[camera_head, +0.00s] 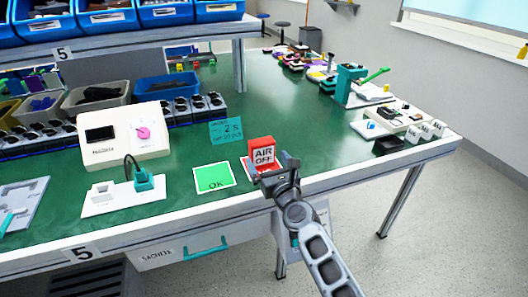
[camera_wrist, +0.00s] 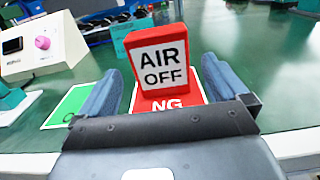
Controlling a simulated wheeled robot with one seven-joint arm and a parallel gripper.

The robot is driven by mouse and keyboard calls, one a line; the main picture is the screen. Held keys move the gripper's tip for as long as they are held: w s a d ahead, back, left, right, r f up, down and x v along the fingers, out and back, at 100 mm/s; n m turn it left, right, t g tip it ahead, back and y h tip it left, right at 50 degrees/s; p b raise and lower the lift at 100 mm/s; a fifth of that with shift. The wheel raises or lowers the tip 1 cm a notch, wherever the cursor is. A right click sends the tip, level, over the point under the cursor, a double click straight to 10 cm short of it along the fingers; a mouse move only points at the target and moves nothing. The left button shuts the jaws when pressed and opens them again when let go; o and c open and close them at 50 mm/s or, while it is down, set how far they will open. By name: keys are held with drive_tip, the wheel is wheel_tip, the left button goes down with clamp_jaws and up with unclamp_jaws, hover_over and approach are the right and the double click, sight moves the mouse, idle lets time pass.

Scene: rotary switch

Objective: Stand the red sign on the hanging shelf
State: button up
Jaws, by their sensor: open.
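The red sign (camera_head: 262,151) reads "AIR OFF" on a white face. It stands upright on the green bench, on or just behind a red "NG" card (camera_head: 249,169). In the wrist view the sign (camera_wrist: 160,58) is upright ahead of my gripper, and the card (camera_wrist: 168,101) shows below it. My gripper (camera_head: 275,168) is at the bench's front edge, close to the sign. In the wrist view its blue-grey fingers (camera_wrist: 158,84) are spread apart, one on each side of the sign's lower part, with nothing clamped. A hanging shelf (camera_head: 130,36) with blue bins runs above the bench at the upper left.
A green "OK" card (camera_head: 213,177) lies left of the sign. A teal sign (camera_head: 226,131) stands behind it. A white device with a pink knob (camera_head: 125,133) is further left. A shelf post (camera_head: 239,65) rises behind. Bench space right of the sign is clear.

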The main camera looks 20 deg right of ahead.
sight(264, 150)
drive_tip(key=shift+s, duration=0.85)
drive_tip(key=shift+s+r+p, duration=0.15)
drive_tip(key=shift+r+p, duration=0.15)
drive_tip(key=shift+d+r, duration=0.1)
drive_tip(key=shift+r, duration=0.1)
drive_tip(key=shift+w+d+b, duration=0.1)
drive_tip(key=shift+w+b, duration=0.35)
drive_tip(key=shift+w, duration=0.9)
drive_tip(key=shift+w+a+r+b, duration=0.15)
drive_tip(key=shift+w+b, duration=0.25)
drive_tip(key=shift+w, duration=0.9)
drive_tip(key=shift+w+a+r+b, duration=0.15)
drive_tip(key=shift+w+b, duration=0.2)
drive_tip(key=shift+w, duration=0.95)
drive_tip(key=shift+d, duration=0.1)
drive_tip(key=shift+c, duration=0.2)
